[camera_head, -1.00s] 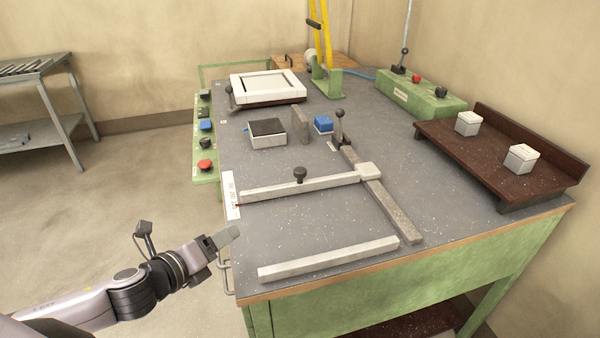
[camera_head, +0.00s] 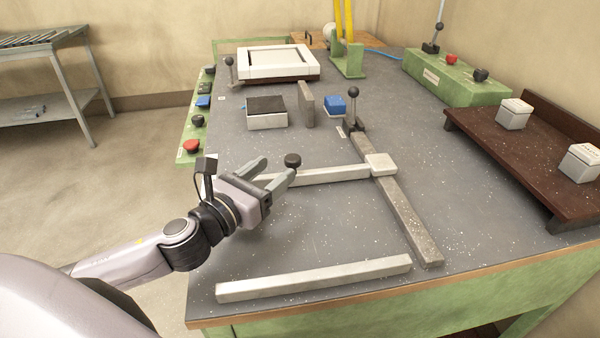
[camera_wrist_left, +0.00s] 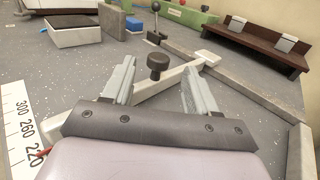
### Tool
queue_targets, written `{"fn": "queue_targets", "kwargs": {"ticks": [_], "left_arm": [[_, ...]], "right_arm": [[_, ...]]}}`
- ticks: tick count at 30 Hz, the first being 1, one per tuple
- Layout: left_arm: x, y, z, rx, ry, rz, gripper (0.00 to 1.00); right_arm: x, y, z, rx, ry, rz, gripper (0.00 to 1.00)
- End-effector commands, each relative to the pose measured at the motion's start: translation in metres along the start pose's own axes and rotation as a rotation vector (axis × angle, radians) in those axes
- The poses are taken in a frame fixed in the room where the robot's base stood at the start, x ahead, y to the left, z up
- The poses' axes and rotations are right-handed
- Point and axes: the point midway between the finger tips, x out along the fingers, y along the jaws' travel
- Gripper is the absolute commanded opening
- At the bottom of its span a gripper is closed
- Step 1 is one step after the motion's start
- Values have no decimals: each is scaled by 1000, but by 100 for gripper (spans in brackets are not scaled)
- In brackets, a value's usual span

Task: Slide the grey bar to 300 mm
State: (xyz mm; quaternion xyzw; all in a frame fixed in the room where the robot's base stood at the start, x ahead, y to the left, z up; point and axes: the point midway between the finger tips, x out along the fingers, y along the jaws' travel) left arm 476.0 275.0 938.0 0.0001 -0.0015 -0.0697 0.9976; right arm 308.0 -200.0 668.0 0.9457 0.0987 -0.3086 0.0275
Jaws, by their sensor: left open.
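The grey bar (camera_head: 330,175) with a black knob (camera_head: 293,160) on top runs across the bench to a pale block (camera_head: 381,164) on a rail. The wrist view shows the white scale (camera_wrist_left: 18,130) marked 220, 260 and 300, with a red pointer (camera_wrist_left: 43,152) close to 220. My left gripper (camera_head: 276,170) is open and empty above the bar's left part and hides some of it. In the wrist view the knob (camera_wrist_left: 157,66) stands just beyond and between the two fingertips. My right gripper is not in view.
A second loose-looking pale bar (camera_head: 315,278) lies near the bench's front edge. The rail (camera_head: 405,215) has a lever with a black ball (camera_head: 353,91) at its far end. A grey upright plate (camera_head: 306,104), a black-topped box (camera_head: 267,118) and a blue block (camera_head: 335,105) stand behind.

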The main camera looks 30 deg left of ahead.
Motion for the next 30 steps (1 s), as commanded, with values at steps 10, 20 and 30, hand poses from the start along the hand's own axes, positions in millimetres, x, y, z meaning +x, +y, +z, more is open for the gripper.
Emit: {"fn": "queue_targets", "kwargs": {"ticks": [10, 20, 30], "left_arm": [[9, 1, -11, -1, -2, 2, 58], [48, 0, -10, -3, -2, 1, 58], [71, 0, -12, 0, 0, 0, 58]], "right_arm": [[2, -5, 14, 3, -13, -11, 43], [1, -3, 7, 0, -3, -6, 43], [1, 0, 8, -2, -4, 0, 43]]}}
